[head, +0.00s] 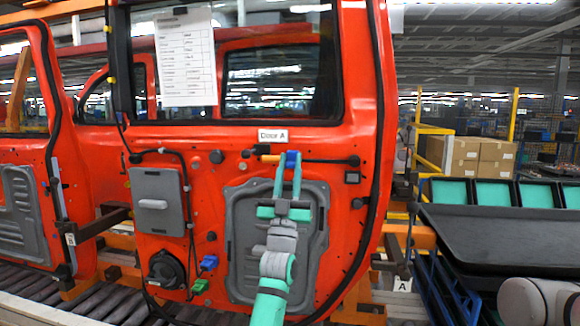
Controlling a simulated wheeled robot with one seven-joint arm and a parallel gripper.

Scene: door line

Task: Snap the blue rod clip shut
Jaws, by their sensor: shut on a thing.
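The red door labelled Door A (272,136) stands upright in front of me. The blue rod clip (291,157) sits on the door just below that label, on the line of a dark rod (325,161) that runs right to a black latch piece. My gripper (287,160) reaches up from below, its two teal fingers at the blue clip and closed on it. The fingers hide part of the clip, so I cannot tell whether it is snapped shut. An orange piece (268,158) lies just left of the clip.
A grey panel (240,230) is on the door behind my arm. Left are a grey box (157,200), a black speaker (167,269) and blue (209,262) and green (200,286) connectors. A black tray table (500,235) stands right.

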